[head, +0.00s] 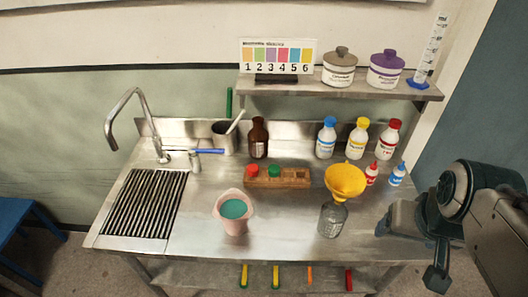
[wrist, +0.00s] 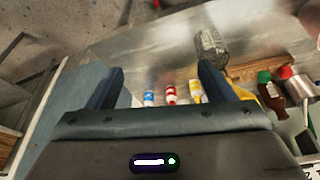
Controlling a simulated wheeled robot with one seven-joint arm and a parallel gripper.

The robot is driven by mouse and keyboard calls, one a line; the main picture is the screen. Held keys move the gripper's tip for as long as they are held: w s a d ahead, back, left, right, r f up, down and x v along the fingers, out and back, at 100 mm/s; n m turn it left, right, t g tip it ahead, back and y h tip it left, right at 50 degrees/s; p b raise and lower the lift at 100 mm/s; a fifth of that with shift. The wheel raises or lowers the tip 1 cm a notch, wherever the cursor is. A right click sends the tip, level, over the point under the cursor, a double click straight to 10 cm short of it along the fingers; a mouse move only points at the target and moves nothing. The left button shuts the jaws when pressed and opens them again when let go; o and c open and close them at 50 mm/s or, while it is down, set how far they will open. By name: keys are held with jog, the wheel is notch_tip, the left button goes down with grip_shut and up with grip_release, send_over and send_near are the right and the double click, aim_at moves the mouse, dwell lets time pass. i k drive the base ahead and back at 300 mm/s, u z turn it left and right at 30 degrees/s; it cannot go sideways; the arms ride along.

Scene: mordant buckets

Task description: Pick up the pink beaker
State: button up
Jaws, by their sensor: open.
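The pink beaker (head: 230,225) stands upright on the steel counter in the head view, left of centre, with teal liquid inside. In the wrist view, a pinkish shape is cut off at the top right corner; I cannot tell whether it is the beaker. My gripper (head: 410,254) is at the counter's right end, well to the right of the beaker and apart from it. Its two fingers are spread with nothing between them in the wrist view (wrist: 160,80).
A glass bottle with a yellow funnel (head: 345,180) stands between my gripper and the beaker. A wooden block with red and green caps (head: 290,181) is behind the beaker. A sink grate (head: 145,203) lies left. Several bottles, including a brown one (head: 258,137), line the back.

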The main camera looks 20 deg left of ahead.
aim_at(234, 209)
jog(key=z, duration=0.45)
jog(key=k, duration=1.05)
jog(key=u, duration=0.75)
jog(key=i, duration=0.75)
jog(key=z, duration=0.25)
